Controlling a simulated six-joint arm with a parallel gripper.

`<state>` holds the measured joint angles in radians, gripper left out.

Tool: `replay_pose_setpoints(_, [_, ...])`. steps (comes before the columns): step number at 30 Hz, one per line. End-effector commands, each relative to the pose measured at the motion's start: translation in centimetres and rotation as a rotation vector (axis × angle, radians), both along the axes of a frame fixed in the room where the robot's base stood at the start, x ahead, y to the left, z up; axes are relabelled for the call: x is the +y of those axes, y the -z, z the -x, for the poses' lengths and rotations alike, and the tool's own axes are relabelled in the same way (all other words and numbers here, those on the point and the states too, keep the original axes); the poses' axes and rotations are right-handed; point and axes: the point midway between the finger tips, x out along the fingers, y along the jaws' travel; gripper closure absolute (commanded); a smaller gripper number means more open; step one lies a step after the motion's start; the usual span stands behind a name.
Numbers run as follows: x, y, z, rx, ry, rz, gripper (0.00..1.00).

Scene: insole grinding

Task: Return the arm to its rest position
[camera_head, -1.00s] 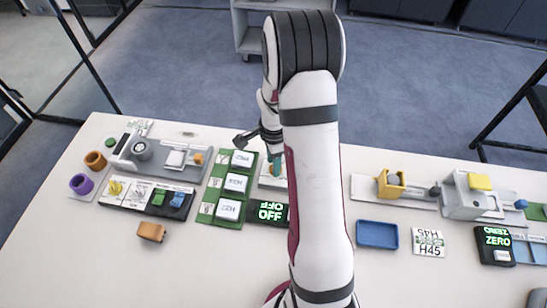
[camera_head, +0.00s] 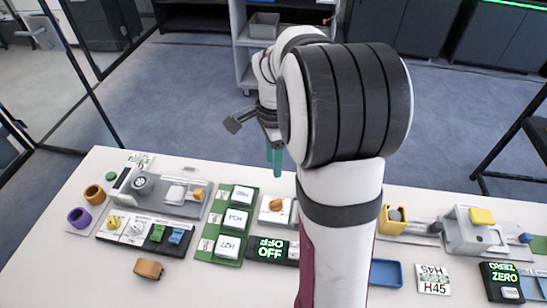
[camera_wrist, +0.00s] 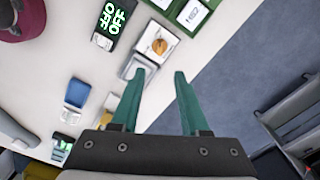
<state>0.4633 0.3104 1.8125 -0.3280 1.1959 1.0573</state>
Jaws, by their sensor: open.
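My gripper (camera_wrist: 165,75) is open in the wrist view, with its two green fingers apart and nothing between them. In the head view my gripper (camera_head: 275,172) hangs above the far edge of the white table (camera_head: 60,270), fingers pointing down, clear of the objects. My own arm rises through the middle of the head view and hides part of the table's centre and right. Below the gripper in the head view is a white device with an orange knob (camera_head: 276,204); it also shows in the wrist view (camera_wrist: 160,45).
Left are purple (camera_head: 78,218) and orange (camera_head: 95,194) rings, a grey machine (camera_head: 165,190), and a green panel (camera_head: 222,245) with white blocks. The OFF display (camera_head: 271,250) is central. Right are a blue tray (camera_head: 386,273) and ZERO display (camera_head: 503,280). A shelf (camera_head: 250,75) stands behind.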

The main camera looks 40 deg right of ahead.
Motion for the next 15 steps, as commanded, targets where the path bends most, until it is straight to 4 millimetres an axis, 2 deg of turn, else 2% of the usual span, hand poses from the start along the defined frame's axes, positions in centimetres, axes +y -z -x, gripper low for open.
replay_pose_setpoints(5, [0.0,0.0,0.0,0.0,-0.002,0.0,0.55])
replay_pose_setpoints(7, [1.2,-0.6,0.5,-0.004,-0.053,-0.004,0.55])
replay_pose_setpoints(8, [2.4,-1.2,1.0,-0.007,-0.108,-0.009,0.55])
replay_pose_setpoints(11, [8.7,-3.5,5.1,-0.024,-0.431,-0.041,0.55])
replay_pose_setpoints(12, [11.4,-4.1,7.5,-0.031,-0.587,-0.057,0.55])
replay_pose_setpoints(15, [16.5,-4.3,13.6,-0.056,-0.956,-0.098,0.55])
